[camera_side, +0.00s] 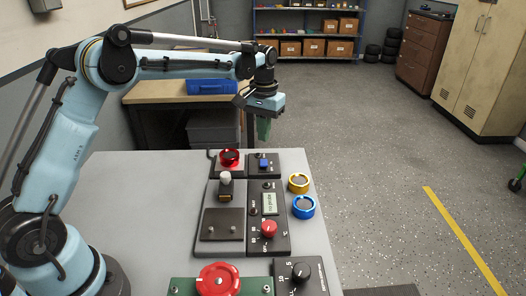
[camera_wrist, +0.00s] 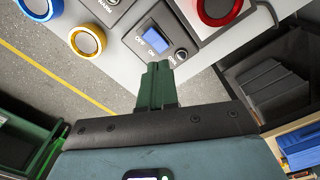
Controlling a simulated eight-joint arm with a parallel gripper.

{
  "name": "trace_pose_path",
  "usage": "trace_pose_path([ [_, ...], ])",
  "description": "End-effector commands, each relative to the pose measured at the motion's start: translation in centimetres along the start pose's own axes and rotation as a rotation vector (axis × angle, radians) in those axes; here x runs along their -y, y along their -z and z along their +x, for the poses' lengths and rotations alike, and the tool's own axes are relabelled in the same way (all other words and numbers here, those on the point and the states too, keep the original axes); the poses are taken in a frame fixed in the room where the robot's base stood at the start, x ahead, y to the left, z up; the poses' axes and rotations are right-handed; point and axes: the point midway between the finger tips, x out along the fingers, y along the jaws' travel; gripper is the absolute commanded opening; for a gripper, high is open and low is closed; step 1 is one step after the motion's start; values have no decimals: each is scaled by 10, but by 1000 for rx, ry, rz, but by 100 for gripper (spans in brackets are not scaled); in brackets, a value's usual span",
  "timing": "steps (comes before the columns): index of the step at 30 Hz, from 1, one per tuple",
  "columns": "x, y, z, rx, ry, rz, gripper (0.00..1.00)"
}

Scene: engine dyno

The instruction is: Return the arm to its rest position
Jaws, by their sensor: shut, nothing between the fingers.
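My light blue arm reaches out over the far end of the grey table (camera_side: 140,190) in the side view. My gripper (camera_side: 264,130) hangs in the air near the table's far edge, with its green fingers pointing down. In the wrist view my gripper (camera_wrist: 158,68) shows its two green fingers side by side, shut and empty. A small panel with a blue rocker switch (camera_wrist: 155,41) appears just beyond the fingertips there. The same blue switch (camera_side: 263,163) is on the table below my gripper in the side view. I cannot tell the exact height above it.
A red button (camera_side: 229,157), a lever with a white knob (camera_side: 225,178), a red knob (camera_side: 269,229), a yellow ring (camera_side: 298,183), a blue ring (camera_side: 303,207) and a large red handwheel (camera_side: 218,280) stand on the table. A workbench (camera_side: 180,92) is behind. The floor at right is clear.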

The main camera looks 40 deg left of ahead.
Motion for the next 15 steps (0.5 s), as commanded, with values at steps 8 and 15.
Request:
trace_pose_path([
  [8,0,0,-3,0,0,0,0],
  [15,0,-8,-13,-22,-4,10,0],
])
